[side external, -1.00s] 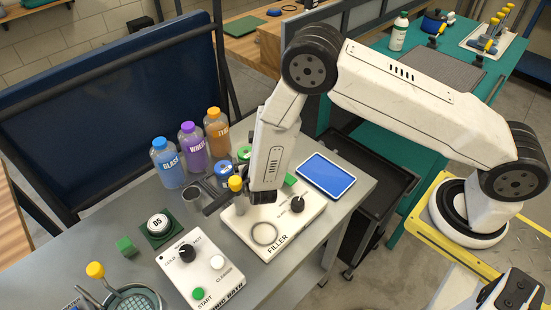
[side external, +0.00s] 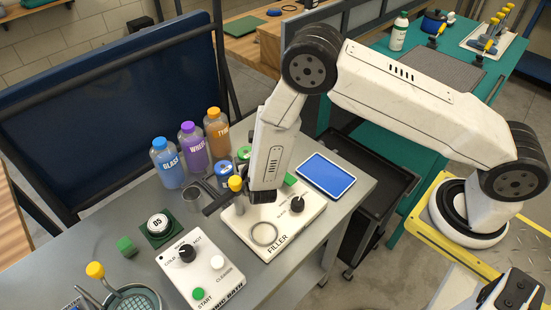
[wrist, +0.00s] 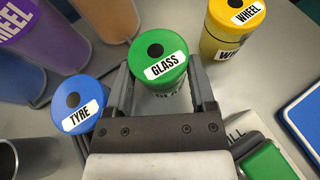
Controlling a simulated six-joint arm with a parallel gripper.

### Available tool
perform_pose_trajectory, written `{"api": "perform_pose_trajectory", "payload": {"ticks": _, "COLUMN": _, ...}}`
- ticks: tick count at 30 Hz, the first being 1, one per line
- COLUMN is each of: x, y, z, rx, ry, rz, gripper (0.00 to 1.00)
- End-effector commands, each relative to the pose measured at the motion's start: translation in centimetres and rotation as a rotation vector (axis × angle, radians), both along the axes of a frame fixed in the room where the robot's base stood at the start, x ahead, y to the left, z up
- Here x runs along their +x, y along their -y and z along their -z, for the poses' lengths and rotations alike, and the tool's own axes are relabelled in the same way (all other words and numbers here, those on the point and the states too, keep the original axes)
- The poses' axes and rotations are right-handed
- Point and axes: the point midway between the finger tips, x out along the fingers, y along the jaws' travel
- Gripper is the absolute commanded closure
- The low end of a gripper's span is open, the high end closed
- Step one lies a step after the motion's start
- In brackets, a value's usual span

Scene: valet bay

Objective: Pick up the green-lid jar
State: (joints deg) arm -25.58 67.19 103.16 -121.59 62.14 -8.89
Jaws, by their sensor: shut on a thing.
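The green-lid jar (wrist: 160,56), labelled GLASS, stands between the two fingers of my gripper (wrist: 163,82) in the wrist view. The fingers press on it from both sides, below the lid, and my gripper is shut on it. Its lower body is mostly hidden by the gripper. In the side external view only part of the green lid (side external: 243,152) shows behind my arm. My fingertips are hidden there, and I cannot tell whether the jar touches the table.
A blue-lid TYRE jar (wrist: 80,103) is close on the left, and a yellow-lid WHEEL jar (wrist: 232,30) is at upper right. A metal cup (side external: 191,196), the filler panel (side external: 290,228) and a blue tray (side external: 327,175) are nearby.

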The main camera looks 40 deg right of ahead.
Motion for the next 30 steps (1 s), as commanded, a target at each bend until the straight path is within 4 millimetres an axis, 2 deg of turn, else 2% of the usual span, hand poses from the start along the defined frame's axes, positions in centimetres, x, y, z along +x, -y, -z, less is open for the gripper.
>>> {"api": "perform_pose_trajectory", "payload": {"ticks": 8, "x": 0.0, "y": 0.0, "z": -0.7, "rx": 0.000, "ry": 0.001, "rz": 0.000, "gripper": 0.86}}
{"api": "perform_pose_trajectory", "payload": {"ticks": 17, "x": -0.1, "y": 0.0, "z": -3.4, "rx": 0.001, "ry": 0.002, "rz": 0.000, "gripper": 0.86}}
{"api": "perform_pose_trajectory", "payload": {"ticks": 30, "x": -4.8, "y": 0.6, "z": -9.0, "rx": 0.001, "ry": 0.002, "rz": -0.001, "gripper": 0.86}}
